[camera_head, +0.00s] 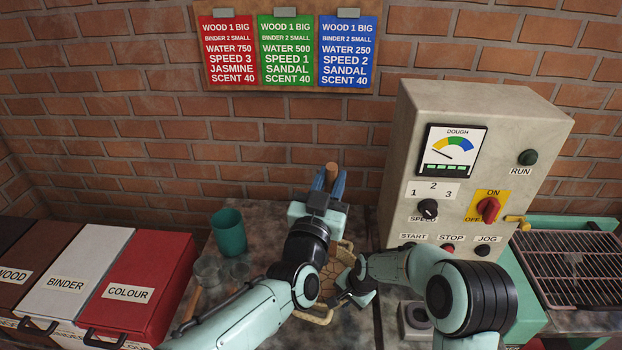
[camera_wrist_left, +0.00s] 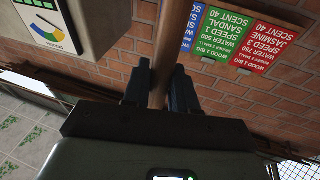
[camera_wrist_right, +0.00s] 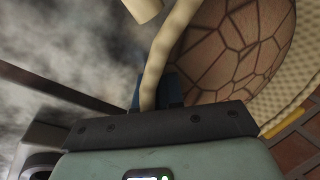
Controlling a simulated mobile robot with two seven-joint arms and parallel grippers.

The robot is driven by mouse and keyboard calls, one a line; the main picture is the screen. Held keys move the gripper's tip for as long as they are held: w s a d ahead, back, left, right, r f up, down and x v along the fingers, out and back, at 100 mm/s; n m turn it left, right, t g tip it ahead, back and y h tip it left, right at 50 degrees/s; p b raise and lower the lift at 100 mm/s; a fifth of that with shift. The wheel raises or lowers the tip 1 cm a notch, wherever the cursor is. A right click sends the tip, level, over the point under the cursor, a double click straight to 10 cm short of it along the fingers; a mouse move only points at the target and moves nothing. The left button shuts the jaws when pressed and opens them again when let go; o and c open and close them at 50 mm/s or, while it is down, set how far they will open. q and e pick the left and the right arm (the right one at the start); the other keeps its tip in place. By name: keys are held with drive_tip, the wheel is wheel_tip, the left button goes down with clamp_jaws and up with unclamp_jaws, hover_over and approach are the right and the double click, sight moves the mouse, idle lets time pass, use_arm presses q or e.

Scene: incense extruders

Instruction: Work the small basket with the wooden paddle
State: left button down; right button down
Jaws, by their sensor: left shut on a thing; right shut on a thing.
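My left gripper (camera_head: 330,184) is shut on the upright wooden paddle, whose round handle end (camera_head: 332,167) shows above the fingers. The paddle's shaft (camera_wrist_left: 164,50) also shows between the fingers in the left wrist view; its lower end is hidden. The small basket (camera_head: 317,318) sits on the worktop below, partly covered by both arms. It holds a brown, cracked mass (camera_wrist_right: 235,50), seen large in the right wrist view. My right gripper (camera_wrist_right: 155,95) is shut on the basket's pale curved handle (camera_wrist_right: 168,50).
A teal cup (camera_head: 229,232) and clear glass vessels (camera_head: 208,270) stand left of the basket. Lidded bins, including the red COLOUR bin (camera_head: 135,280), are farther left. The control machine (camera_head: 470,130) stands close on the right, with a wire rack (camera_head: 573,262) beyond it.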

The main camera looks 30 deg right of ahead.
use_arm(q)
wheel_tip(320, 180, down, 14)
idle(1.2)
drive_tip(key=shift+w, duration=0.15)
idle(0.5)
